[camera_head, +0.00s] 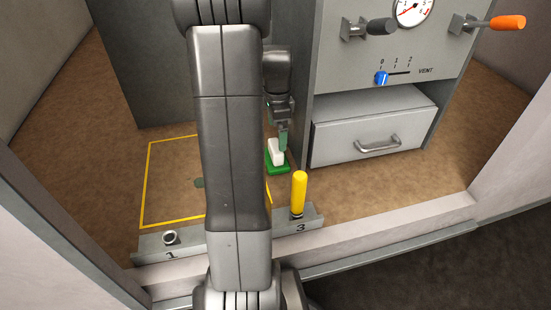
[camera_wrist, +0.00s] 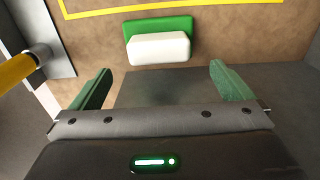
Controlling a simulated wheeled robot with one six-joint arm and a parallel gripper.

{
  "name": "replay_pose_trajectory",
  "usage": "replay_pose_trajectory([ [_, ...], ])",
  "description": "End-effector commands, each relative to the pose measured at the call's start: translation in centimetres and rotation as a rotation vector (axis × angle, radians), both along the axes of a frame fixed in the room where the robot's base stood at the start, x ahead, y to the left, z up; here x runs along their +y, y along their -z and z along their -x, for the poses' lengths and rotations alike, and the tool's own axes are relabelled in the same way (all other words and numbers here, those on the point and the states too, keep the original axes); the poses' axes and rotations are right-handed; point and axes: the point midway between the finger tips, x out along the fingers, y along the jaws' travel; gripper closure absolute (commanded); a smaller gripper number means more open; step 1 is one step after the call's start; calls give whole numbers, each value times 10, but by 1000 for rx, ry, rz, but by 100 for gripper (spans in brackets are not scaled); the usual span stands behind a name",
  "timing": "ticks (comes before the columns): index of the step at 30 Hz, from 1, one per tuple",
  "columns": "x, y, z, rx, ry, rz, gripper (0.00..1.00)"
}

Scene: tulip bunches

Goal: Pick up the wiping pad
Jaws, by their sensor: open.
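The wiping pad, a green slab with a white block on it, lies on the brown floor of the bay. In the head view its white block (camera_head: 276,153) and green part (camera_head: 281,170) show right of my arm. In the wrist view the pad (camera_wrist: 160,48) is just beyond the fingertips, roughly centred between them. My gripper (camera_wrist: 160,72) is open, with its two green fingers apart and nothing between them. In the head view my gripper (camera_head: 283,140) is close by the pad's white block; I cannot tell whether they touch.
A yellow outlined square (camera_head: 165,185) lies left, partly behind my arm. A front rail (camera_head: 145,246) carries numbered sockets, with a yellow-handled tool (camera_head: 298,192) at 3. A grey cabinet with a drawer (camera_head: 365,138), levers and a gauge (camera_head: 411,10) stands close at right.

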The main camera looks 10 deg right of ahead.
Motion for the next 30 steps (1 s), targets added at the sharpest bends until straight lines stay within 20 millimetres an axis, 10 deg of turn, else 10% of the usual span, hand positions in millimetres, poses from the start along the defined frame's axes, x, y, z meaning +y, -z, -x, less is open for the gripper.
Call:
replay_pose_trajectory([
  [21, 5, 81, 2, 2, 0, 0, 0],
  [30, 5, 82, 2, 0, 0, 0, 12],
])
